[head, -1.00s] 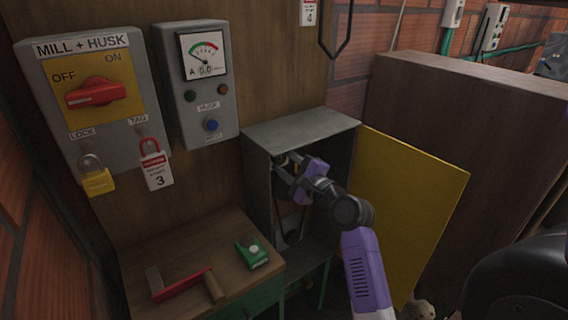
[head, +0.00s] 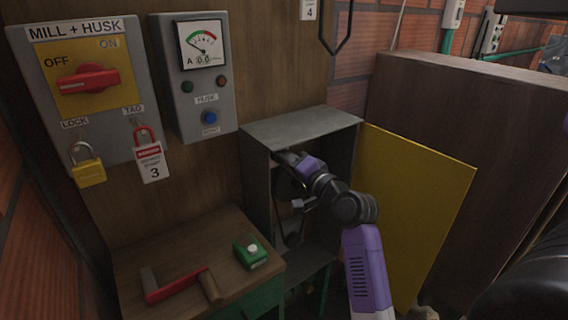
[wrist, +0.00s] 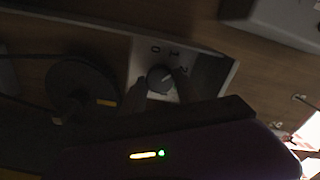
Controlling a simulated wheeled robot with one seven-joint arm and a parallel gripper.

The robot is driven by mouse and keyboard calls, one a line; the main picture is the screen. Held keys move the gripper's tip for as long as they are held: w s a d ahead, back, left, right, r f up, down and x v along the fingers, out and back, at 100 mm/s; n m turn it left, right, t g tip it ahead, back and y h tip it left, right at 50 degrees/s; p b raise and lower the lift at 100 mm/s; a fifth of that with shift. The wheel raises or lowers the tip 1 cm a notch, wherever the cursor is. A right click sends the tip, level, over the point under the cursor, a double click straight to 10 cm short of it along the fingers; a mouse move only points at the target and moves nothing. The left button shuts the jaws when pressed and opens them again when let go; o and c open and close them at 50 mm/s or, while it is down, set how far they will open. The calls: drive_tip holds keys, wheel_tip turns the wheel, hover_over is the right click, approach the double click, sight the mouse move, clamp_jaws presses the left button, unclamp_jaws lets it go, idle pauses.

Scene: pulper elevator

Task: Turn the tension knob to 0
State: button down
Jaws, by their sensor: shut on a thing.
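The tension knob (wrist: 159,77) is a small dark round knob with a pale pointer line, on a light plate (wrist: 143,55) marked 0, 1 and 2. In the wrist view the pointer slants to the upper right, toward the 1 and 2 side, away from 0; the exact mark is hard to tell in the dark. My gripper (wrist: 161,88) has a finger on each side of the knob and is shut on it. In the head view my gripper reaches into the open grey box (head: 300,124), and my arm hides the knob.
A yellow door (head: 415,205) stands open at the right of the box. A dark pulley (wrist: 83,85) with a belt sits left of the knob. A wooden bench (head: 185,240) at the lower left holds a red-handled tool (head: 178,287) and a green device (head: 250,254).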

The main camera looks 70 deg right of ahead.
drive_tip(key=n+b, duration=0.5)
drive_tip(key=n, duration=0.7)
drive_tip(key=shift+f+n, duration=0.15)
drive_tip(key=shift+n, duration=0.25)
idle(0.3)
drive_tip(key=c, duration=0.9)
unclamp_jaws()
